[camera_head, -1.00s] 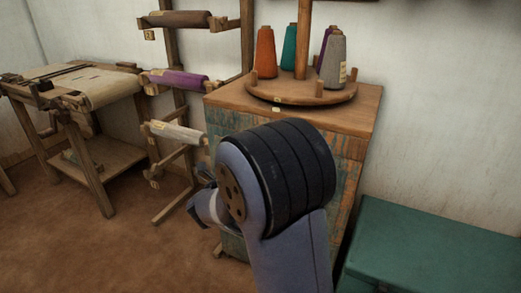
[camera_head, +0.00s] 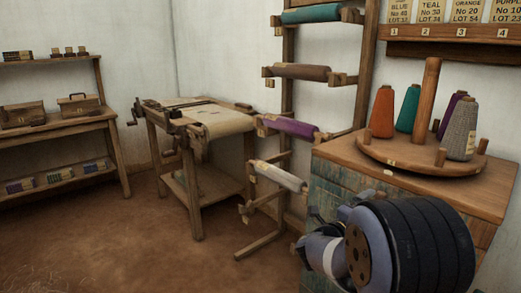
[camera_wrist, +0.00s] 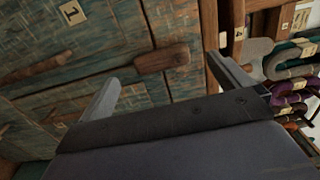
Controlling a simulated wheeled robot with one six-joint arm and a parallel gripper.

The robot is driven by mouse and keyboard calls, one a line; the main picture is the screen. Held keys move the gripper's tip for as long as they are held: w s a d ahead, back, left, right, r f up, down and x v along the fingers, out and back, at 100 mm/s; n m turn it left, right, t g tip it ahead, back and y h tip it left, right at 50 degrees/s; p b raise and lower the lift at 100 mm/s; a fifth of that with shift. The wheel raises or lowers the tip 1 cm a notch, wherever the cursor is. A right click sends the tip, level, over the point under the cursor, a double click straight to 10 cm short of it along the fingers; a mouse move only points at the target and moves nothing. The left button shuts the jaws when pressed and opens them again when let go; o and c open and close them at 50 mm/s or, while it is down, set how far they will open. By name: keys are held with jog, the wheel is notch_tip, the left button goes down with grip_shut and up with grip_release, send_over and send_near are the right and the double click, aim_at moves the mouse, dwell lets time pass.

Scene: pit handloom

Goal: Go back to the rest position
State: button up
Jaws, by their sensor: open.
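My gripper (camera_wrist: 168,88) is open and empty in the wrist view, its two grey fingers spread wide. It faces the worn teal wooden cabinet (camera_wrist: 120,35), whose drawer fronts and wooden handles fill most of that view.
On the cabinet, a round wooden stand (camera_head: 395,158) holds orange, teal, purple and grey yarn cones. A rack with cloth rolls (camera_head: 290,128) stands left of it, then a wooden table (camera_head: 205,120). Shelves (camera_head: 60,128) stand far left. Brown floor at lower left is clear.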

jog(key=shift+m, duration=0.3)
jog(key=x, duration=0.4)
jog(key=shift+w+d+b, duration=0.25)
jog(key=shift+w+b, duration=0.05)
jog(key=shift+b, duration=0.05)
